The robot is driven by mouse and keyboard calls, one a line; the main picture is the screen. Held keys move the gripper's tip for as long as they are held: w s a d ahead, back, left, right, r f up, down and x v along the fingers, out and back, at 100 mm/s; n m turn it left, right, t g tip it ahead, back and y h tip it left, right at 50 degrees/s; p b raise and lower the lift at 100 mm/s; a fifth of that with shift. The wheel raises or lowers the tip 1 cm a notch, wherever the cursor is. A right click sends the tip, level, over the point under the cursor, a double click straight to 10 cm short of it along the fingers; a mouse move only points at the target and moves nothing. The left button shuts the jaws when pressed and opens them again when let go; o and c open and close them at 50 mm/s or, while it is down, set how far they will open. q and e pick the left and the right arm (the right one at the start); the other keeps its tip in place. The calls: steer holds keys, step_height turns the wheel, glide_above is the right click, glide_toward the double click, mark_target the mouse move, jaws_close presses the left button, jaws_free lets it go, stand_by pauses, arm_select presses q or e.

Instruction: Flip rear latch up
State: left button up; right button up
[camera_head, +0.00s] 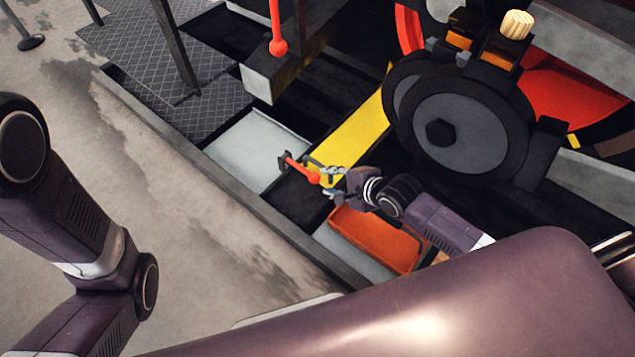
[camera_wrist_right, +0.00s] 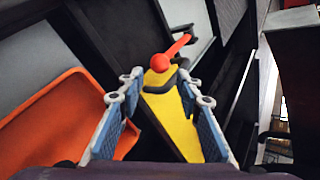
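The rear latch appears to be the red lever with a round ball end (camera_head: 302,170), low in the tram frame beside a yellow bar (camera_head: 350,142). In the right wrist view the red lever (camera_wrist_right: 177,47) slants up to the right, its ball end toward me. My right gripper (camera_head: 330,182) is right by the ball end. In the wrist view my right gripper (camera_wrist_right: 152,108) has its fingers apart, with the ball just beyond and between the tips. I cannot tell whether they touch. My left arm shows at the left edge of the head view, but its gripper is out of view.
An orange tray (camera_head: 372,240) lies beside my right gripper. Another red ball-ended lever (camera_head: 277,30) hangs above. A large grey wheel hub (camera_head: 455,132) and dark frame parts stand right of the latch. Concrete floor (camera_head: 130,200) lies open at the left.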

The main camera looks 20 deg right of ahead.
mark_target(318, 179)
steer(key=b+x, duration=0.4)
steer(key=x, duration=0.1)
steer(key=shift+w+f+b, duration=0.15)
steer(key=shift+f+b, duration=0.15)
steer(key=shift+f, duration=0.1)
steer(key=shift+b+x, duration=0.55)
steer(key=shift+x, duration=0.2)
steer(key=shift+w+a+r, duration=0.1)
steer(key=shift+w, duration=0.05)
steer(key=shift+c, duration=0.3)
jaws_close()
